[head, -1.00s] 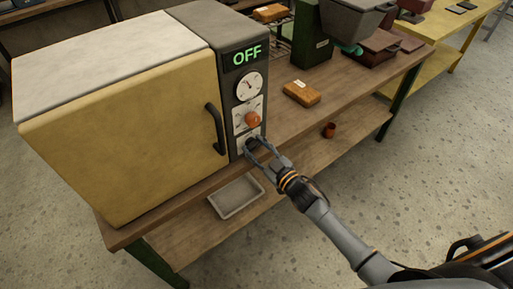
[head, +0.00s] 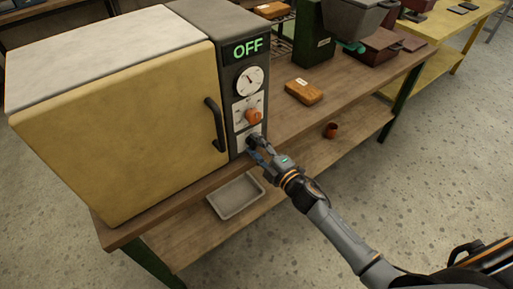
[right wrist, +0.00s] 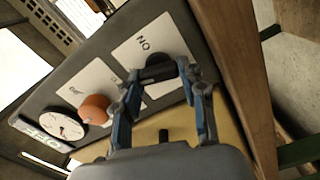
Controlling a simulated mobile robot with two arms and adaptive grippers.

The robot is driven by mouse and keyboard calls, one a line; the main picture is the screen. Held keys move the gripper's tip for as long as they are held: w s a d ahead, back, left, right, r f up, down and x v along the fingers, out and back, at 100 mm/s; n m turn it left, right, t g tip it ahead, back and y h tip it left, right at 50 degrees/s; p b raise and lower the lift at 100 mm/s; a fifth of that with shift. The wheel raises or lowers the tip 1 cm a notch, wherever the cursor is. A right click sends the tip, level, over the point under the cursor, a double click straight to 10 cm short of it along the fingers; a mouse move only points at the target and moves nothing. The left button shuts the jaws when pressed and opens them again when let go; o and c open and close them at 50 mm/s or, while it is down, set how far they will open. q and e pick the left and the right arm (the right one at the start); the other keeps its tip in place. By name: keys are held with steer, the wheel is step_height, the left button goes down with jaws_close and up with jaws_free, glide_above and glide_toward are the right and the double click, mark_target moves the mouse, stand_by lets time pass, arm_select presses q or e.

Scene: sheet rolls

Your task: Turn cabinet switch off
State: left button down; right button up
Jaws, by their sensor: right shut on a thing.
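The cabinet (head: 120,125) has a pale yellow door and a dark control panel. Its display (head: 245,49) reads OFF in green. Below the display are a round white dial (head: 249,80), an orange knob (head: 254,116) and, lowest, a black switch knob (head: 253,138) on a white plate. My right gripper (head: 256,147) is shut on the black switch knob. In the right wrist view, its blue-grey fingers (right wrist: 160,74) flank the black knob (right wrist: 158,60), beside the plate lettering "NO". My left gripper is out of view.
The cabinet door's black handle (head: 214,125) is left of the panel. An orange-brown box (head: 304,91) lies on the wooden bench to the right. A grey tray (head: 236,197) and a small brown cup (head: 330,130) are on the lower shelf.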

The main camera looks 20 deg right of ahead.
steer(key=shift+f+n+b, duration=0.1)
steer(key=shift+n+b, duration=0.3)
steer(key=shift+n, duration=1.1)
steer(key=o, duration=1.1)
steer(key=shift+o, duration=0.2)
steer(key=v, duration=1.2)
